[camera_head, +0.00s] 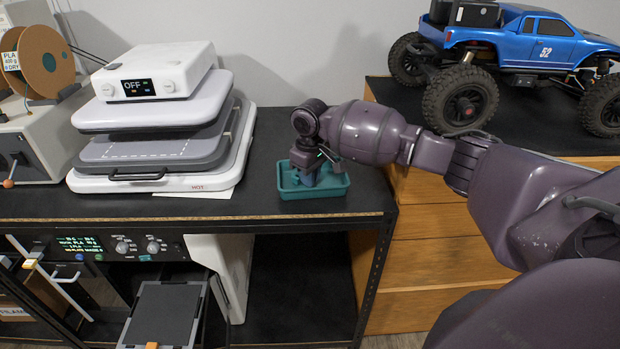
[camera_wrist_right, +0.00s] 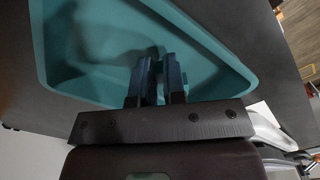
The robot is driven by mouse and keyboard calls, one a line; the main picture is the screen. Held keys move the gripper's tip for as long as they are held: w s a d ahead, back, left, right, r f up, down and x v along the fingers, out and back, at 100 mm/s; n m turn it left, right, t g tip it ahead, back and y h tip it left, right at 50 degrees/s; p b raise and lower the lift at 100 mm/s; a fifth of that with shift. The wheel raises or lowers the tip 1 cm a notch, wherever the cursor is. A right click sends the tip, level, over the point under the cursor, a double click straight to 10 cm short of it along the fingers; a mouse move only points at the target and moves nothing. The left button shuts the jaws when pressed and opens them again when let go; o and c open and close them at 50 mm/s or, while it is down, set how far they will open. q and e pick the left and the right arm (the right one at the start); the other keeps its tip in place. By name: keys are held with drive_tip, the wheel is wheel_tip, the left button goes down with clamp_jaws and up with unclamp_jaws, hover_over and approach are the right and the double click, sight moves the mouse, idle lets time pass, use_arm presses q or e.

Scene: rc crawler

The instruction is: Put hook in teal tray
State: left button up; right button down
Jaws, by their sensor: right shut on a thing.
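The teal tray (camera_head: 338,189) sits on the black bench top near its front edge. My right gripper (camera_head: 309,178) reaches down into the tray, with its fingers inside the rim. In the right wrist view, the tray (camera_wrist_right: 80,35) fills most of the upper picture and its inside looks bare apart from dark shading. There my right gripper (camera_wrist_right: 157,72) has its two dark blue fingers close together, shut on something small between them. I take this to be the hook, but its shape is mostly hidden by the fingers. My left gripper is out of view.
A white heat press (camera_head: 155,120) with a control box stands left of the tray. A blue crawler truck (camera_head: 540,45) stands on the wooden drawer cabinet (camera_head: 430,260) at the right. Bare bench top lies around the tray. A filament spool (camera_head: 45,60) is at far left.

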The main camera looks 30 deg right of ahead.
drive_tip(key=shift+f, duration=0.25)
drive_tip(key=shift+f, duration=0.1)
drive_tip(key=c, duration=1.2)
unclamp_jaws()
drive_tip(key=shift+r, duration=0.3)
wheel_tip(320, 180, up, 12)
drive_tip(key=shift+f+p, duration=0.15)
drive_tip(key=shift+p, duration=0.4)
